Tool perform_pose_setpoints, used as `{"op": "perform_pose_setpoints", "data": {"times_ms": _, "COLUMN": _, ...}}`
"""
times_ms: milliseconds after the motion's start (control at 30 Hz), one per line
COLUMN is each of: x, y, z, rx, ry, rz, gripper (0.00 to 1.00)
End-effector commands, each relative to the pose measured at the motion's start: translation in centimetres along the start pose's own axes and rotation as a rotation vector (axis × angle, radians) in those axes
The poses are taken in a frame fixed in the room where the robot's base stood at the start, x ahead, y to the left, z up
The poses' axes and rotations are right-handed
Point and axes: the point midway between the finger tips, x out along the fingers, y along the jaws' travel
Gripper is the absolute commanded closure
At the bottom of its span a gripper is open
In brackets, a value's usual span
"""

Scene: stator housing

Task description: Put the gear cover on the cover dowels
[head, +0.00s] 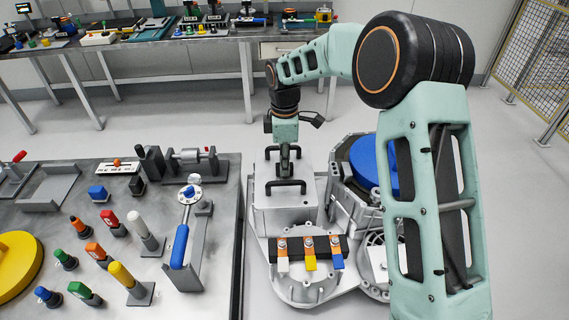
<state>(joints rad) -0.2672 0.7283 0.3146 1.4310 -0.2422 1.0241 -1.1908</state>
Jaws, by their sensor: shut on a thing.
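The gear cover (271,200) looks like a light grey box-shaped part with two black handles on top, one nearer and one farther. My gripper (285,162) points down at the far handle and is shut on it; its fingertips are small and partly merge with the dark handle. The cover is over or against the far left part of the grey stator housing (285,290). I cannot tell whether it rests there or hangs just above. The cover dowels are not visible.
A blue round part (368,160) sits on the housing at right, partly behind my arm. The left bench (215,295) holds tools and coloured pieces. Another bench (170,52) stands behind.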

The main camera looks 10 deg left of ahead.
Motion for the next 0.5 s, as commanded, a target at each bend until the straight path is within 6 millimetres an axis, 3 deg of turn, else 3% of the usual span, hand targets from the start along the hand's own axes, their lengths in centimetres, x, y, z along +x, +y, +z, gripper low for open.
{"op": "perform_pose_setpoints", "data": {"times_ms": 367, "x": -0.18, "y": 0.09, "z": -0.03, "rx": 0.0, "ry": 0.001, "rz": 0.003, "gripper": 1.0}}
{"op": "perform_pose_setpoints", "data": {"times_ms": 400, "x": -0.18, "y": 0.09, "z": -0.03, "rx": 0.0, "ry": 0.001, "rz": 0.003, "gripper": 0.84}}
{"op": "perform_pose_setpoints", "data": {"times_ms": 500, "x": -0.15, "y": 0.08, "z": -0.03, "rx": 0.0, "ry": 0.001, "rz": 0.003, "gripper": 0.73}}
